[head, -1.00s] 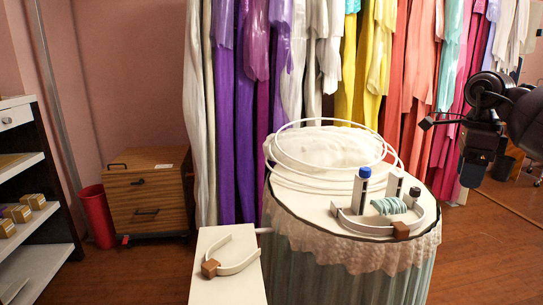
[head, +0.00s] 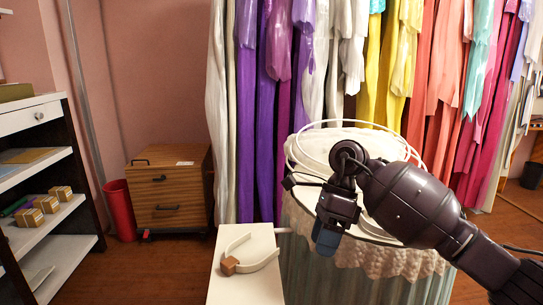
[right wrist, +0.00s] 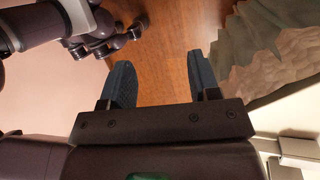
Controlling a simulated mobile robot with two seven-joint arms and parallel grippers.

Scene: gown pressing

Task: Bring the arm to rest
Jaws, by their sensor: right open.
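My right gripper (head: 326,240) hangs fingers-down in front of the round draped table (head: 372,268) in the head view, and hides much of its top. In the right wrist view its two dark fingers (right wrist: 158,78) stand apart with nothing between them, over the wooden floor. My left gripper does not show in the head view.
A white side stand (head: 222,285) holds a white curved band with a brown block (head: 229,266). White hoops (head: 415,150) lie on the round table. Coloured gowns (head: 310,90) hang behind. A wooden cabinet (head: 165,210), red bin (head: 119,208) and shelf (head: 30,235) stand left.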

